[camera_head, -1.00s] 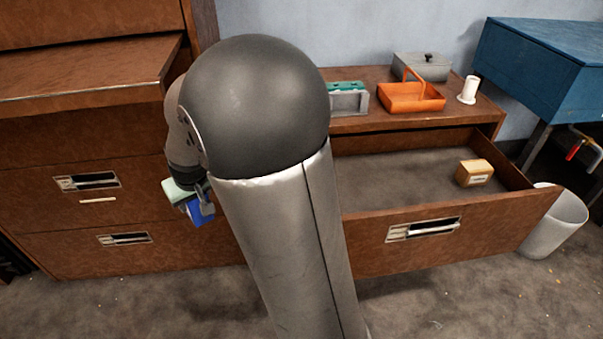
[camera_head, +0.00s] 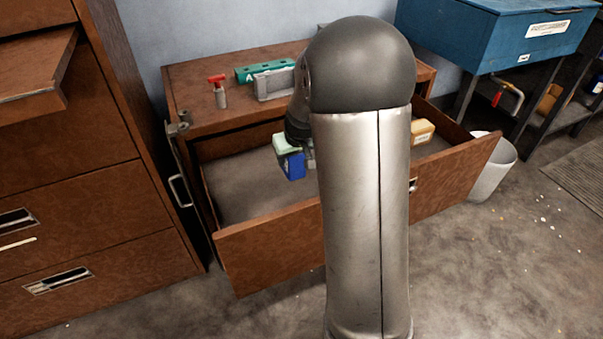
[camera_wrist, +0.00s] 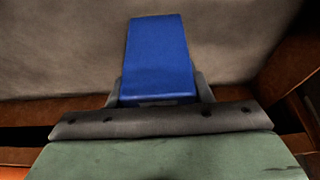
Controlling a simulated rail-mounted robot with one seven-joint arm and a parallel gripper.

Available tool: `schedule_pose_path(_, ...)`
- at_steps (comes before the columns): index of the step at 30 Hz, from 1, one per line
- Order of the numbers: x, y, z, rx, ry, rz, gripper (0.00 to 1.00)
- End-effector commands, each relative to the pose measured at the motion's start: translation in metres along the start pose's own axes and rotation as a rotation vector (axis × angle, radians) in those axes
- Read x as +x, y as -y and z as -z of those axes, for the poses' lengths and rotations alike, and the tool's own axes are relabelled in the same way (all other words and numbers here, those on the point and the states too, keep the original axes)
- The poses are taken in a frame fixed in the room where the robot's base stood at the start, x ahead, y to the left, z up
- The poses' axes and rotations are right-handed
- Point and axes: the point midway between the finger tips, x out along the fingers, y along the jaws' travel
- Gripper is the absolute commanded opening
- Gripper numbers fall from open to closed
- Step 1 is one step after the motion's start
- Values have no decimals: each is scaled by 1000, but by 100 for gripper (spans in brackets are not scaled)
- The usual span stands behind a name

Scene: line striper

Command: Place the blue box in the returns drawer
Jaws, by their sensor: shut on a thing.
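The blue box (camera_head: 292,165) is held in my gripper (camera_head: 308,157), over the left part of the open drawer as seen in the head view. In the wrist view the blue box (camera_wrist: 160,58) stands out beyond the gripper (camera_wrist: 160,97), whose fingers show at its two sides. The open drawer (camera_head: 262,250) is pulled out of a low brown cabinet. Its grey floor is bare at the left. A tan box (camera_head: 422,131) lies in it at the right. My arm hides the middle of the drawer. Whether the blue box touches the drawer cannot be told.
A taller brown drawer cabinet (camera_head: 75,170) stands at the left. A red-topped item (camera_head: 218,92), a green item (camera_head: 262,72) and a grey holder (camera_head: 273,84) are on the low cabinet. A white bin (camera_head: 492,168) and a blue chest (camera_head: 490,35) are at the right.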

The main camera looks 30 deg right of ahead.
Motion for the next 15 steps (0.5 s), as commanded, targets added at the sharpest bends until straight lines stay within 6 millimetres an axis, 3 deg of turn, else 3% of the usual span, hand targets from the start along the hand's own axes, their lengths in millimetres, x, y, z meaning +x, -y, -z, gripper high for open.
schedule_pose_path(3, 21, -15, -3, 2, 0, -1, 20)
schedule_pose_path(11, 35, -26, -4, 0, -1, -1, 20)
schedule_pose_path(15, 54, -30, -10, 1, 2, 1, 20)
